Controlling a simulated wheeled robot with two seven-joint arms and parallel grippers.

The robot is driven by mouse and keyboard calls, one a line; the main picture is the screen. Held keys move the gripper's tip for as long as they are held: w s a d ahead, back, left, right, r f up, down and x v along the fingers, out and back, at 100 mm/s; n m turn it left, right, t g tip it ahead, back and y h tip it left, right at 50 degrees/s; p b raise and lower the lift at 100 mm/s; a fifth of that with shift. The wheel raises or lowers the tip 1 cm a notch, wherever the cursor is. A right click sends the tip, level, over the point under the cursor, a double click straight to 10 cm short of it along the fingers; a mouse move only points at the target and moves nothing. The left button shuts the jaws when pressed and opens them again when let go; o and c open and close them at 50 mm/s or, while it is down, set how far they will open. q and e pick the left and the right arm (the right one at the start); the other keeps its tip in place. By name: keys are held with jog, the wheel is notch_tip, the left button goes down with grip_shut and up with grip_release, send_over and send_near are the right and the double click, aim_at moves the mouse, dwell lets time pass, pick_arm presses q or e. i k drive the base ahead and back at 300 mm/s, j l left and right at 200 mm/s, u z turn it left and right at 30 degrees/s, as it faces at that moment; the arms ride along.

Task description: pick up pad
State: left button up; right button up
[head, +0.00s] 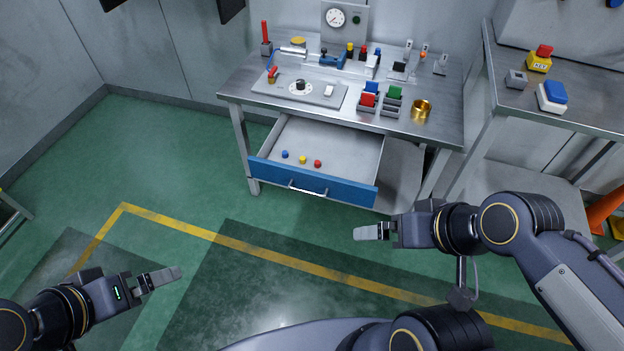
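No single object is plainly the pad. Candidates are the red block (368,99), blue block (371,87) and green block (394,92) in grey holders on the workbench, and the blue-topped white block (552,96) on the right-hand table. My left gripper (172,275) is low at the left, over the floor and far from the bench. My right gripper (362,233) is in front of the bench, near the drawer's right end, apart from everything. Both are seen side-on, so their finger gaps cannot be made out. Neither visibly holds anything.
The bench drawer (341,190) stands open, with blue, yellow and red small pieces inside. An orange cone (603,208) stands at right. The green floor ahead is clear.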

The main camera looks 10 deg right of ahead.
aim_at(399, 65)
jog(key=i+l+u, duration=0.25)
jog(key=l, duration=0.4)
jog(key=i+l+u, duration=0.25)
jog(key=l, duration=0.45)
jog(key=l+u, duration=0.3)
jog(key=l, duration=0.4)
jog(key=i+l+u, duration=0.1)
jog(key=l+u, duration=0.15)
jog(key=l, duration=0.5)
